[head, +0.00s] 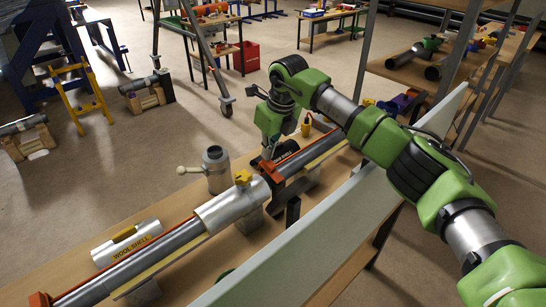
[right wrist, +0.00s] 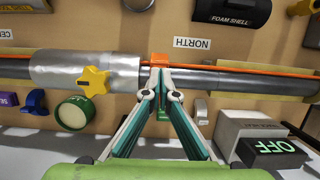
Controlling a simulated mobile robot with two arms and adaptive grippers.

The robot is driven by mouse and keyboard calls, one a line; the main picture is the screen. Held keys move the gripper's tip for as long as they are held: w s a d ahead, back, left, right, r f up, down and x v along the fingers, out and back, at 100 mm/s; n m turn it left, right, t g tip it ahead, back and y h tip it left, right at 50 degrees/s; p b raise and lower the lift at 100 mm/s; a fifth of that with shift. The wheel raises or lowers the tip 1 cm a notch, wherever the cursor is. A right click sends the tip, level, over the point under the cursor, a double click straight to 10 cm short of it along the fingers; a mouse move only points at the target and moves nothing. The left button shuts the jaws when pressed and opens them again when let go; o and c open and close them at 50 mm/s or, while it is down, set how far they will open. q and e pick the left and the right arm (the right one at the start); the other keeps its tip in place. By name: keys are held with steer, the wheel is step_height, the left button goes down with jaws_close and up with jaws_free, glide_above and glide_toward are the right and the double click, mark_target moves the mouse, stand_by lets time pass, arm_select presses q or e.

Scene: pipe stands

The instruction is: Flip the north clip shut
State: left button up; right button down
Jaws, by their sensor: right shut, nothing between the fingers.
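The north clip (right wrist: 159,58) is a small orange piece on the grey pipe (right wrist: 208,79), next to an upside-down NORTH label (right wrist: 192,43) in the right wrist view. An orange piece (head: 270,172) also shows on the pipe in the head view, beside the silver sleeve (head: 228,206). My right gripper (right wrist: 159,72) is shut and empty, its tips at the clip's near side and partly covering the pipe there. It also shows in the head view (head: 268,160). I cannot tell whether the tips touch the clip or how far it is closed. My left gripper is not in view.
A yellow star knob (right wrist: 94,80) sits on the sleeve, left of the fingers. A grey box with an OFF display (right wrist: 272,147) stands at the lower right. A white WOOL SHELL piece (head: 127,243) lies on the bench. A pale panel (head: 330,215) runs along the bench's near side.

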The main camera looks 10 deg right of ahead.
steer(key=shift+w+a+f, duration=0.15)
steer(key=shift+w+f, duration=0.1)
steer(key=shift+f, duration=0.1)
steer(key=shift+r, duration=0.15)
steer(key=shift+s, duration=0.1)
steer(key=shift+s+d+f+b, duration=0.3)
steer(key=shift+s+d+f, duration=0.1)
steer(key=shift+s, duration=0.15)
steer(key=v, duration=1.2)
steer(key=shift+r, duration=0.15)
